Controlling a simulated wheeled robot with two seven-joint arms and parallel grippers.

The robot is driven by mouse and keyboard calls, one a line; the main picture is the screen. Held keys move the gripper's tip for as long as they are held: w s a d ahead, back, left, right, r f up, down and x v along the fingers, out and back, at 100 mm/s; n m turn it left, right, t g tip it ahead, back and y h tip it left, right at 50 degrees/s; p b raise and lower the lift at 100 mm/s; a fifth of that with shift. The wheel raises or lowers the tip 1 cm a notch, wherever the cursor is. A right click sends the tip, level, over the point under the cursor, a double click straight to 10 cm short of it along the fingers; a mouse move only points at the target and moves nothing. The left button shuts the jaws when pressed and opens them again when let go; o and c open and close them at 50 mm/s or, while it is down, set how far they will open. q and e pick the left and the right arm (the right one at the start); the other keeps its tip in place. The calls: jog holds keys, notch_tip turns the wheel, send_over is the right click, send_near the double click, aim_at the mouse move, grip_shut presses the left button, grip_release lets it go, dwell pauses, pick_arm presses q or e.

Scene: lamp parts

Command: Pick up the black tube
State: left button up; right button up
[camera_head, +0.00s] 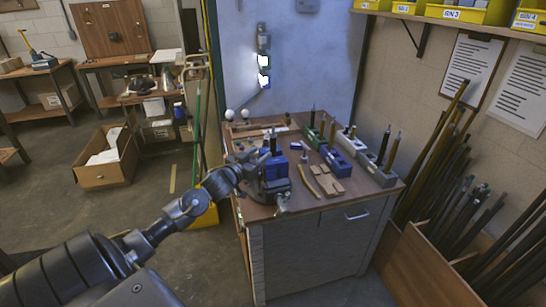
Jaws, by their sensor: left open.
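Several dark upright rods stand on the workbench (330,200), and I cannot tell which is the black tube. One dark rod (272,142) stands in or behind the blue vise-like block (275,167) near the bench's left side. Others are a dark rod (313,117) at the green holder, one (332,131) at the blue holder and one (384,144) at the grey holder. My left gripper (257,168) is open beside the blue vise-like block, overlapping it in view. Its fingertips are small and hard to separate from the block. My right gripper is not in view.
The green holder (315,137), blue-and-white holder (350,143) and grey holder (377,172) line the bench's right side. Wooden pieces (328,186) lie at the front. Two white bulbs (237,114) are at the back left. Long rods (435,150) lean at the right wall.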

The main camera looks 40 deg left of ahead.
aim_at(271, 146)
pick_arm(q)
jog(key=w, duration=0.3)
jog(key=shift+w+a+f, duration=0.1)
jog(key=shift+w, duration=0.05)
jog(key=w+p, duration=0.2)
jog(key=w, duration=0.2)
jog(key=shift+w+p, duration=0.25)
jog(key=shift+p, duration=0.1)
jog(key=shift+w, duration=0.35)
jog(key=shift+a, duration=0.1)
grip_shut()
